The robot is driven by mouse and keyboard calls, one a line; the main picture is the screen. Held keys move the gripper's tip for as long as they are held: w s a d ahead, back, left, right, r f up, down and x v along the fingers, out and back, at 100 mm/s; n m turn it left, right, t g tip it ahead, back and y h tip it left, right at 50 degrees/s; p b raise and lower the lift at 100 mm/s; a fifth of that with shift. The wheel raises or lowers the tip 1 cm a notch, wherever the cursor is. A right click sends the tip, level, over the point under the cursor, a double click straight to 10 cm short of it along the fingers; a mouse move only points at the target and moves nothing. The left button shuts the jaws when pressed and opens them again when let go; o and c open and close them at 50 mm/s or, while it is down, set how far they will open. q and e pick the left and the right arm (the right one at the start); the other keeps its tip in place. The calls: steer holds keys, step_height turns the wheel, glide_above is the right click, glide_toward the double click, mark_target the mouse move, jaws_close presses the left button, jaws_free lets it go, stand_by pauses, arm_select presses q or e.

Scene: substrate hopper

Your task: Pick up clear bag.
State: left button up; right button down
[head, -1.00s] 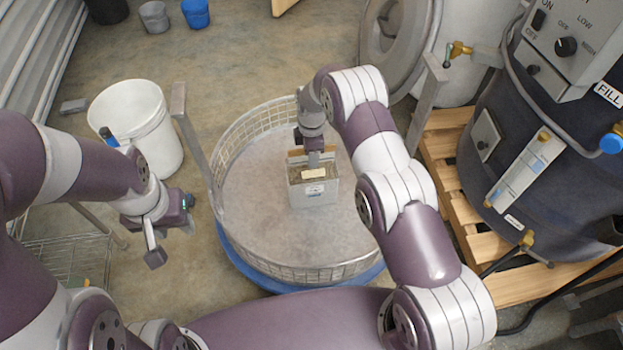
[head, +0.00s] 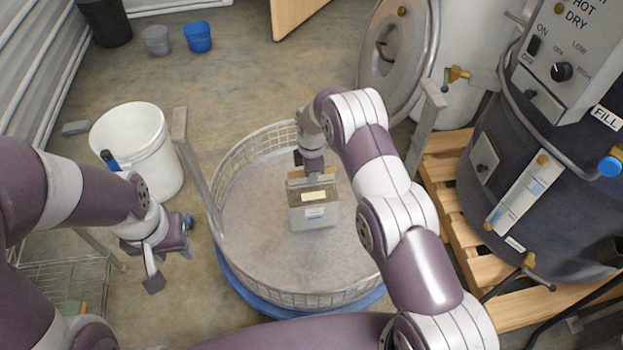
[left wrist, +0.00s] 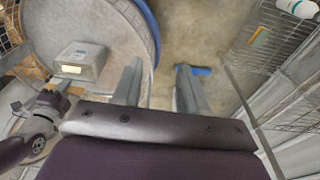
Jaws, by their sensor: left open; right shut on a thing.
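The clear bag (head: 313,216) is box-shaped, with a brownish filling, a pale patch on top and a small label on its front. It is upright over the round mesh-walled hopper (head: 255,235); I cannot tell whether its base touches the floor. My right gripper (head: 313,178) is at its back top edge, shut on it, with the fingertips partly hidden. The bag also shows in the left wrist view (left wrist: 88,58). My left gripper (head: 168,265) is open and empty, outside the hopper's left side. Its two fingers are apart in the left wrist view (left wrist: 160,88).
A white bucket (head: 135,150) stands left of the hopper, near a metal post (head: 195,160). A wire rack (head: 70,285) is at lower left. A dark drum machine (head: 540,190) on a wooden pallet (head: 450,165) stands at right. Open floor lies behind the hopper.

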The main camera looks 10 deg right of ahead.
step_height(320, 180, up, 3)
steer(key=shift+w+r+p, duration=0.1)
steer(key=shift+r+p, duration=0.1)
steer(key=shift+p, duration=0.15)
steer(key=s+d+r+p, duration=0.2)
steer(key=s+d+r, duration=0.4)
steer(key=d, duration=0.3)
steer(key=shift+s+d+r, duration=0.25)
steer(key=shift+s+r, duration=0.1)
steer(key=shift+s, duration=0.1)
steer(key=shift+a+r, duration=0.1)
